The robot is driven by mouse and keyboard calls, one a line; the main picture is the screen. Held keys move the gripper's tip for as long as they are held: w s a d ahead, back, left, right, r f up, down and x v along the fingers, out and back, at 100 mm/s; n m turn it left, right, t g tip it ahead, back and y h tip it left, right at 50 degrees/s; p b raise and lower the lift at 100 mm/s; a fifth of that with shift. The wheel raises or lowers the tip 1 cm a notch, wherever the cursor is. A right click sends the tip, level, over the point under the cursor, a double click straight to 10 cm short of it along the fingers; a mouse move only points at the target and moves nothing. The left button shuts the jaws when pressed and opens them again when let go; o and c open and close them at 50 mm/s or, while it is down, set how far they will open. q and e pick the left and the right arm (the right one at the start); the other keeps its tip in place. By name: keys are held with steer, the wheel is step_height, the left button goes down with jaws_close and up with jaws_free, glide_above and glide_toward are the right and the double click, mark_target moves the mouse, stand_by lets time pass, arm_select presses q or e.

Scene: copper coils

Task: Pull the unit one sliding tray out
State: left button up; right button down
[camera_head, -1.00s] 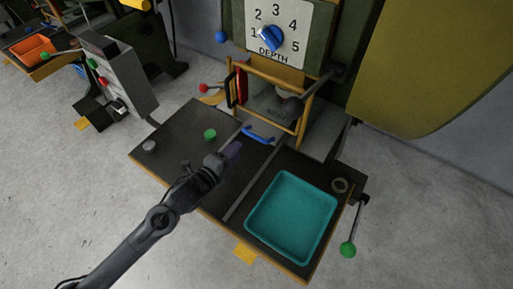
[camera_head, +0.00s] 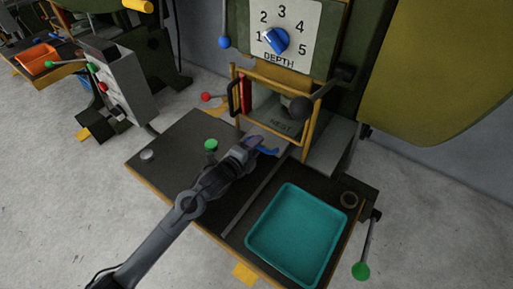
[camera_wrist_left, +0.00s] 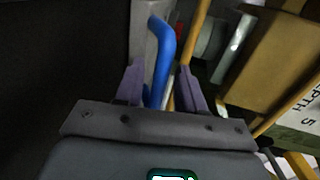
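The blue handle (camera_head: 268,151) of the sliding tray sits at the bottom of the yellow-framed opening of the unit with the depth dial. The grey tray front (camera_head: 266,136) is partly hidden by my gripper and the frame; the tray appears to be in the opening. My left gripper (camera_head: 256,144) is at the handle. In the left wrist view, its two purple fingers (camera_wrist_left: 161,88) are apart, with the blue bar of the handle (camera_wrist_left: 165,50) between them. I see a gap on either side of the bar. My right gripper is not in view.
A teal bin (camera_head: 297,236) lies on the dark table, right of a raised strip. A green knob (camera_head: 211,145) and a grey button (camera_head: 147,155) are on the table's left. The yellow guard frame (camera_head: 311,128) stands close by the handle. A green-balled lever (camera_head: 361,270) is at right.

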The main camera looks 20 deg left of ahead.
arm_select(q)
steer(key=shift+w+d, duration=0.1)
steer(key=shift+w, duration=0.25)
jaws_close()
stand_by(0.3)
